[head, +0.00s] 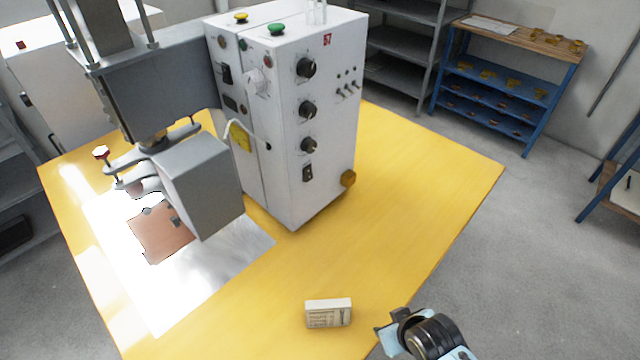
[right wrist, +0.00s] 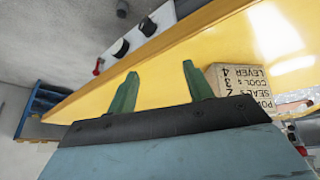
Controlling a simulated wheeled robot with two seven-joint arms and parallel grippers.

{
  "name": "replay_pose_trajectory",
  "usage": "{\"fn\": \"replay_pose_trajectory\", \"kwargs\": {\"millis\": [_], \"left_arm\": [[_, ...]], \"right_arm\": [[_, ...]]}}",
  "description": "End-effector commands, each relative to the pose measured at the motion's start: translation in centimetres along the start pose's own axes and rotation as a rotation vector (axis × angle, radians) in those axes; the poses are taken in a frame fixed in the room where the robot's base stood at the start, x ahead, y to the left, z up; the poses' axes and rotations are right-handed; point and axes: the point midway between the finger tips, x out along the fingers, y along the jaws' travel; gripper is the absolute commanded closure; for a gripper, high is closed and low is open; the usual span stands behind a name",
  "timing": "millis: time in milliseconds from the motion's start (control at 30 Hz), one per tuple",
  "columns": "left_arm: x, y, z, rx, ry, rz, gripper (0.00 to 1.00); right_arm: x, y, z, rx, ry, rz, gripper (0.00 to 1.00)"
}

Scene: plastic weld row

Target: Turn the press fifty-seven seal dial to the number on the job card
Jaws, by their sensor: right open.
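The press cabinet (head: 283,110) is a tall white box with a red 57 tag (head: 327,40). Its right face carries three black dials, upper (head: 306,67), middle (head: 307,109) and lower (head: 309,145); their labels and settings are too small to read. The job card (head: 328,313) is a small pale block on the table's front part. In the right wrist view the card (right wrist: 245,85) shows turned printing with SEAL, COOL and LEVER; the seal number looks like 2 but is unclear. My right gripper (head: 388,330) is open and empty right of the card, fingers apart (right wrist: 160,70). My left gripper is out of view.
The yellow table (head: 430,180) is clear right of the cabinet. A grey press head (head: 195,180) overhangs a shiny plate with a brown piece (head: 160,232). A blue rack (head: 490,85) stands behind.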

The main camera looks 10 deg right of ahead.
Motion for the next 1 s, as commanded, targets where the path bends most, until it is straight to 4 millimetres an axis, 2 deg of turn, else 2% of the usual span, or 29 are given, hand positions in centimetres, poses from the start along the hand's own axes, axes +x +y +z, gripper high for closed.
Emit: {"fn": "replay_pose_trajectory", "kwargs": {"millis": [33,167,267,300,367,400,500,600,733,833,1000], "left_arm": [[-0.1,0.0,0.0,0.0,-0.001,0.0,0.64],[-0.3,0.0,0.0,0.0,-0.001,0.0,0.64],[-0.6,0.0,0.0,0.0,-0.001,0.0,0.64],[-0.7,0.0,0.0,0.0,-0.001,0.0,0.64],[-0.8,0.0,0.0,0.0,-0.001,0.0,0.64],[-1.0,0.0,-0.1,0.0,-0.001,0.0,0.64],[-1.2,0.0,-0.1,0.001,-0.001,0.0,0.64],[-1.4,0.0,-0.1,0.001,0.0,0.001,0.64],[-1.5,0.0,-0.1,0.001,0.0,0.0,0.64],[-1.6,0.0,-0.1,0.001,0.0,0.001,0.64],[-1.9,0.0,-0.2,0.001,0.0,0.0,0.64]], "right_arm": [[-0.1,0.7,-2.6,-0.002,0.08,0.011,0.49],[-1.0,2.3,-9.4,0.004,0.308,0.022,0.49],[-3.0,3.3,-15.7,0.0,0.521,0.01,0.49],[-4.2,3.7,-18.4,-0.005,0.62,-0.003,0.49],[-6.6,4.2,-22.7,-0.018,0.779,-0.033,0.49],[-8.6,4.3,-25.5,-0.032,0.888,-0.063,0.49],[-13.7,4.3,-30.9,-0.079,1.131,-0.158,0.49],[-18.2,3.9,-34.1,-0.132,1.308,-0.26,0.49],[-22.2,3.3,-36.0,-0.194,1.447,-0.366,0.49],[-23.7,3.0,-36.5,-0.221,1.496,-0.412,0.49],[-24.3,2.5,-37.8,-0.228,1.515,-0.431,0.49]]}}
